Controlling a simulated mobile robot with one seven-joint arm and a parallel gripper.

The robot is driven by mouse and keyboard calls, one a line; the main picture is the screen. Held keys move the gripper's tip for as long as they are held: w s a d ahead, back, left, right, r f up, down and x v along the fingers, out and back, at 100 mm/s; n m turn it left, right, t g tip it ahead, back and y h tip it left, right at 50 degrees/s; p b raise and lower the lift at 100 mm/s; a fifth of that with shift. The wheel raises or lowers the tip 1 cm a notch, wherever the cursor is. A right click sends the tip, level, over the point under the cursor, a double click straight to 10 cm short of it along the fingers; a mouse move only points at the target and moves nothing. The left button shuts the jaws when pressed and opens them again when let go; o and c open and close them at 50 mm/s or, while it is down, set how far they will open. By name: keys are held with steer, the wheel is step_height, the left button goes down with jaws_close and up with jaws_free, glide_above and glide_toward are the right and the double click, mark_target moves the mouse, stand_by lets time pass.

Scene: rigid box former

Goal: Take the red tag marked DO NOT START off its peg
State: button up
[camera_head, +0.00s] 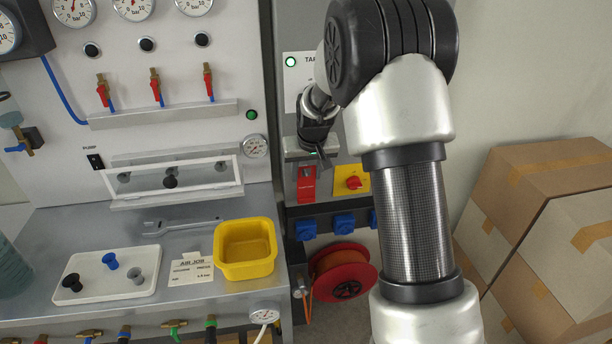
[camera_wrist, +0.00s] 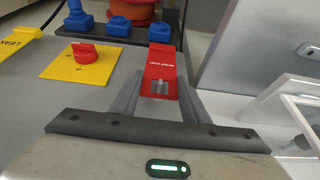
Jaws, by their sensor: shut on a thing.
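The red tag (camera_head: 306,186) hangs in front of the grey panel, left of a yellow plate with a red rotary knob (camera_head: 353,181). In the wrist view the red tag (camera_wrist: 160,67) has a line of small white lettering, upside down here. My gripper (camera_head: 312,163) is at the tag's upper part in the head view. In the wrist view my gripper (camera_wrist: 159,88) has its two fingers on either side of the tag, shut on it. A small grey piece shows between the fingers. The peg cannot be made out, so I cannot tell whether the tag is still on it.
Blue sockets (camera_head: 343,223) and a red cable reel (camera_head: 343,272) are below. A clear-fronted box (camera_wrist: 292,115) stands close on the right in the wrist view. The bench at left holds a yellow bin (camera_head: 245,268) and a white tray (camera_head: 92,291). Cardboard boxes (camera_head: 545,215) are stacked at right.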

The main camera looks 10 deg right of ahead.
steer(key=s, duration=1.6)
steer(key=p+v, duration=0.9)
steer(key=p, duration=0.3)
steer(key=shift+r+p, duration=0.15)
steer(key=shift+p, duration=0.25)
